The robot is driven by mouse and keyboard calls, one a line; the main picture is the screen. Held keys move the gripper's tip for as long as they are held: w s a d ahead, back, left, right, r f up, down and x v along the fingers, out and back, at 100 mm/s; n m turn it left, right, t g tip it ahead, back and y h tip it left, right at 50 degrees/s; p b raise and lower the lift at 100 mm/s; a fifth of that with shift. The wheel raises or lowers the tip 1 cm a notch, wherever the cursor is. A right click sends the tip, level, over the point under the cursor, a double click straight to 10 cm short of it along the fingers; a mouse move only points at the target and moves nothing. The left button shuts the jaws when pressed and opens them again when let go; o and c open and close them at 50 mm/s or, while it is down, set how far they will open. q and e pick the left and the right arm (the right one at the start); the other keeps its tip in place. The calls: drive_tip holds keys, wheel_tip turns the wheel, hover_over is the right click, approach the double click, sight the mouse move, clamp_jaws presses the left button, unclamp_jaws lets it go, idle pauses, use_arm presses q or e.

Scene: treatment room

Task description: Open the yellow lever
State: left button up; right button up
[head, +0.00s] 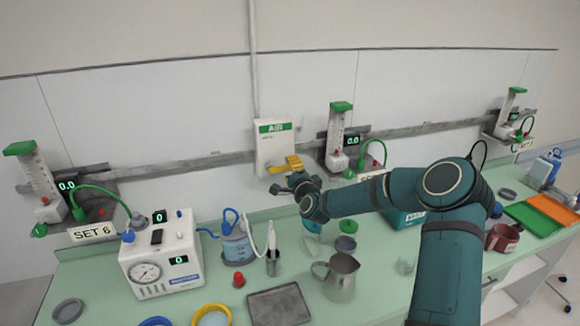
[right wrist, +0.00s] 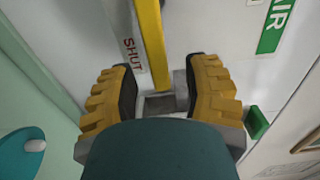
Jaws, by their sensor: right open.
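The yellow lever (head: 287,163) sticks out from the lower right of the white box with the green AIR sign (head: 275,128) on the wall. In the right wrist view the lever (right wrist: 150,42) is a long yellow bar that comes down from the top edge, with its lower end by a grey block between my fingers. The word SHUT (right wrist: 134,56) is printed just left of it. My right gripper (head: 288,184) is just below the lever. In the right wrist view the gripper (right wrist: 165,85) is open, with one finger on each side of the lever's lower end. My left gripper is not in view.
A grey rail (head: 220,161) runs along the wall behind the box, with a flowmeter (head: 337,135) to its right. A white suction unit (head: 163,258), a metal jug (head: 340,277) and a dark tray (head: 279,305) stand on the green counter below.

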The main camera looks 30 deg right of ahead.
drive_tip(key=shift+x, duration=0.95)
clamp_jaws()
drive_tip(key=shift+r, duration=0.1)
